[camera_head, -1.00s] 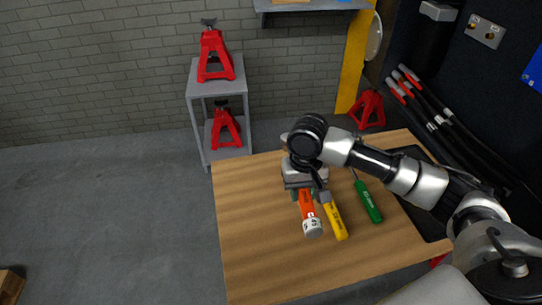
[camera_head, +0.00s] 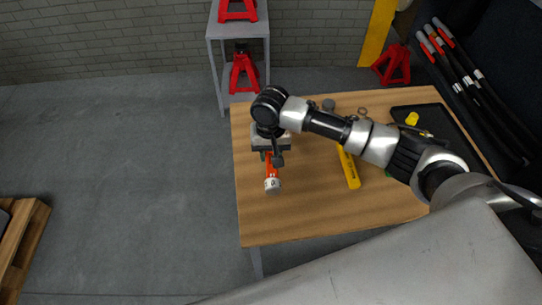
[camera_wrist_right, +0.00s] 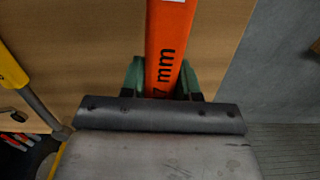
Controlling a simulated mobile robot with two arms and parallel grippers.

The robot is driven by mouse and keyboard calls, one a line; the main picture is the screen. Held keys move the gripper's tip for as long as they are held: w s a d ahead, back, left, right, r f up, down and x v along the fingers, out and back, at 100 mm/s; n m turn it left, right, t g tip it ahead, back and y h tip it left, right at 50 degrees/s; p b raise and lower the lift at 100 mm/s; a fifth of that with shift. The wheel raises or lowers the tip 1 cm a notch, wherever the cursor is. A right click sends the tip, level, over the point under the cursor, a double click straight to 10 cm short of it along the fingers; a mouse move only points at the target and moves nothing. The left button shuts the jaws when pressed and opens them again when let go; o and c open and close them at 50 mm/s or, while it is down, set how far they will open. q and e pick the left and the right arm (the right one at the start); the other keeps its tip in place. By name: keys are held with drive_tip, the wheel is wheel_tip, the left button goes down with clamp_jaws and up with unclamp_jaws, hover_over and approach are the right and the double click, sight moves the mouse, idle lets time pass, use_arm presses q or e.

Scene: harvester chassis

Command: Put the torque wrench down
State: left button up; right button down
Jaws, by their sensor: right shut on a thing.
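The torque wrench (camera_head: 270,171) has an orange handle with a white end piece. In the head view it is over the left part of the wooden table, its white end toward me. My right gripper (camera_head: 272,156) is shut on it; the hand hides the rest of it. In the right wrist view the orange handle (camera_wrist_right: 172,40), marked in mm, runs up between the green finger pads (camera_wrist_right: 162,80). I cannot tell whether it touches the wood. My left gripper is not in view.
The wooden table (camera_head: 310,210) is bare in front and at its left edge. A yellow-handled tool (camera_head: 349,170) lies right of the wrench. A black tray (camera_head: 455,125) is at the right rear. A grey stand (camera_head: 215,65) with red jack stands is behind the table.

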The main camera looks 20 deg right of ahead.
drive_tip(key=shift+f, duration=1.05)
drive_tip(key=c, duration=0.8)
unclamp_jaws()
drive_tip(key=shift+f, duration=0.15)
drive_tip(key=r, duration=1.2)
drive_tip(key=shift+w+d+r, duration=0.1)
drive_tip(key=shift+w+r, duration=0.05)
drive_tip(key=shift+w, duration=0.1)
